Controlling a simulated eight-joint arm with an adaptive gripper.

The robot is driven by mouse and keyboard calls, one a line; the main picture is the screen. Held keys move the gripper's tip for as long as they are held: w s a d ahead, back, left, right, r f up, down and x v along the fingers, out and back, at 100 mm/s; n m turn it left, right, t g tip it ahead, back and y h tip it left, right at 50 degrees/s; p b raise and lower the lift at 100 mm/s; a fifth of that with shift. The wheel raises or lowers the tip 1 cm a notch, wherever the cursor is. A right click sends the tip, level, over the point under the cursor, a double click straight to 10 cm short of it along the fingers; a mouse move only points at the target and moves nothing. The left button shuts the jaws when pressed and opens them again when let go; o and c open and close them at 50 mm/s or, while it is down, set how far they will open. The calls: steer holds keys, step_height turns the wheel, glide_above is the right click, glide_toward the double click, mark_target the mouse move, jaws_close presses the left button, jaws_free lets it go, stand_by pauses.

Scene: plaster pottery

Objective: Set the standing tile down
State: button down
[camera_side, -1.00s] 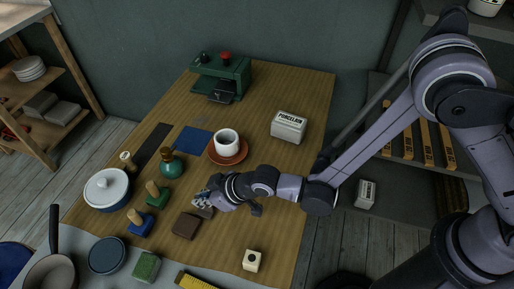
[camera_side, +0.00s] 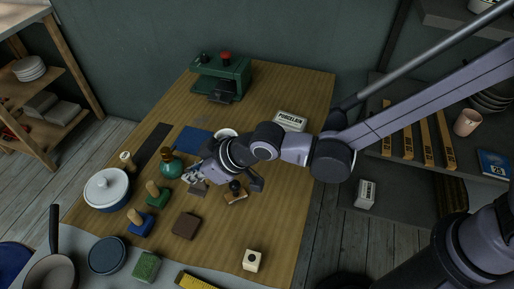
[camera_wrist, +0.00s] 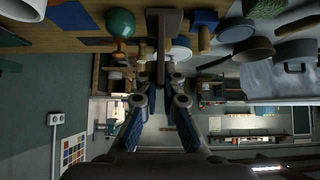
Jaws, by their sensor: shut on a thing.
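In the wrist view, my gripper's fingers (camera_wrist: 161,80) close on a narrow brown bar (camera_wrist: 161,55), probably this tile seen on edge. A wider brown plate (camera_wrist: 166,22) is at its far end; I cannot tell whether both are one piece. I cannot tell whether the tile touches the table. A dark brown block (camera_side: 185,226) lies flat in front of the gripper.
A green stamp (camera_side: 157,197) and a blue stamp (camera_side: 139,226) are farther left. A tan piece with a dark knob (camera_side: 236,196) lies just right. The white cup (camera_side: 229,132) is mostly hidden.

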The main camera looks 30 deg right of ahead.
steer(key=r, duration=0.3)
steer(key=shift+w+d+r, duration=0.15)
steer(key=shift+w, duration=0.05)
steer(key=w+d+m+t+h, duration=0.25)
steer(key=w+d+m, duration=0.25)
steer(key=w+d, duration=1.4)
steer(key=w+d+m+h, duration=0.2)
steer(key=w+d, duration=0.3)
steer(key=d, duration=0.7)
steer(key=w+d+m+h, duration=0.2)
steer(key=w+d, duration=0.2)
steer(key=d, duration=0.8)
steer(key=shift+w+f, duration=0.2)
steer(key=shift+f, duration=7.25)
steer(key=shift+f, duration=0.15)
steer(key=c, duration=1.5)
jaws_free()
